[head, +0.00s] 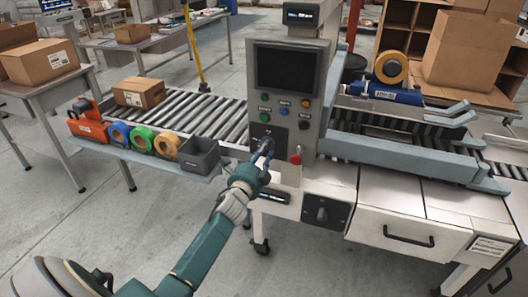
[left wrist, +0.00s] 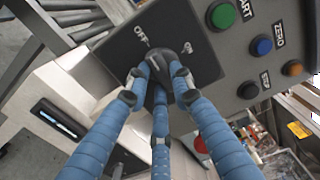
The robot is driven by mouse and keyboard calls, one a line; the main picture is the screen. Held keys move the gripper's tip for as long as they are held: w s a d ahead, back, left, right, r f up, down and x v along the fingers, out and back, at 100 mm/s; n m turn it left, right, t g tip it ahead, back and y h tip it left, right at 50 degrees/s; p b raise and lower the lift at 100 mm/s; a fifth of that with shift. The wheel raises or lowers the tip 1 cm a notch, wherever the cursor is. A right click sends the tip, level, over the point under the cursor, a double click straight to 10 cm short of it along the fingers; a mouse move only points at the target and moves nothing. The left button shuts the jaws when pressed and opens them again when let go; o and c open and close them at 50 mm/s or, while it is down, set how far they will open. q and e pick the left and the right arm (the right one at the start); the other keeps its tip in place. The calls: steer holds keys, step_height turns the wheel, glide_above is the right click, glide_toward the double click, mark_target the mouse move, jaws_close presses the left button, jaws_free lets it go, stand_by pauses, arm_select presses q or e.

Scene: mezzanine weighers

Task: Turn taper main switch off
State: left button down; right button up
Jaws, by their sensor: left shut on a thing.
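A dark switch panel with a black rotary knob (left wrist: 166,62) sits on the grey control console (head: 256,90). In the left wrist view, OFF is printed at the knob's upper left and ON at its upper right. I cannot tell for certain which mark the knob points to. My left gripper (head: 266,150) reaches the console's lower left; its blue fingers are closed around the knob, partly hiding it. A second rotary switch (head: 321,214) is on a dark plate on the white cabinet front, lower right, untouched. My right gripper is not in view.
Coloured buttons (head: 284,111) and a red knob (head: 296,156) are close to the left gripper. A shelf of tape rolls (head: 142,139) and a grey bin (head: 200,155) is left of my arm. The taping machine (head: 386,92) and its rails are right. The front floor is clear.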

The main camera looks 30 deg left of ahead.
arm_select(q)
steer(key=shift+f+n, duration=0.1)
steer(key=shift+n, duration=0.3)
steer(key=c, duration=1.5)
jaws_free()
steer(key=v, duration=1.2)
